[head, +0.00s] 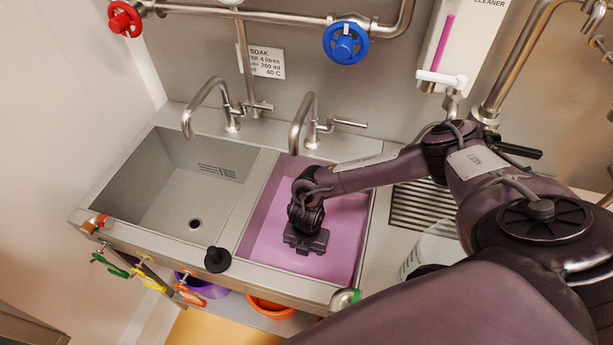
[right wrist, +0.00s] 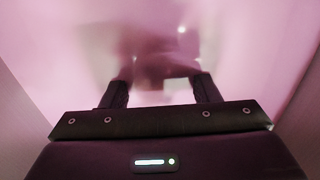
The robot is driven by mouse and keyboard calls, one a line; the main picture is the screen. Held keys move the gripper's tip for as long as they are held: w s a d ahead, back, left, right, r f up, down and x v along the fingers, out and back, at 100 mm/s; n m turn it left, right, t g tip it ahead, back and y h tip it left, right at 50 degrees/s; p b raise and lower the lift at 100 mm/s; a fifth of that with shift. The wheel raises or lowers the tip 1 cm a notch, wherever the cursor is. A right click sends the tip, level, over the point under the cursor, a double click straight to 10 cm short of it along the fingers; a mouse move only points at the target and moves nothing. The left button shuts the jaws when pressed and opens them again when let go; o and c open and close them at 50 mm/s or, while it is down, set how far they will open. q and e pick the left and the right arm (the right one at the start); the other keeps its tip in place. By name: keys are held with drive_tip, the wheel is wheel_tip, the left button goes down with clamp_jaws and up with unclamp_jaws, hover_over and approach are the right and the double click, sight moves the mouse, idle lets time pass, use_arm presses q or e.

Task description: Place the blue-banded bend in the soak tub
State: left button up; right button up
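The soak tub (head: 350,225) is the right basin, filled with pink-violet liquid. My right gripper (head: 305,245) is over or in this liquid, pointing down; in the head view its fingertips are hidden. In the right wrist view its two fingers (right wrist: 163,92) stand apart, with no clear object gripped between them. A blurred darker shape and a pale patch show in the pink just beyond the fingers; I cannot tell whether they are a bend under the liquid or a reflection. No blue-banded bend can be made out. My left gripper is out of view.
An empty steel basin (head: 170,185) lies to the left. On the front rim are a black stopper (head: 217,259), a green-banded metal piece (head: 345,299) and red-banded fittings (head: 98,222). Two taps stand behind. A clear container (head: 428,250) stands right, partly behind my arm.

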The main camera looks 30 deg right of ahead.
drive_tip(key=o, duration=0.5)
drive_tip(key=shift+c, duration=0.2)
drive_tip(key=shift+r, duration=0.5)
wheel_tip(320, 180, up, 11)
drive_tip(key=b, duration=0.1)
drive_tip(key=shift+r, duration=0.15)
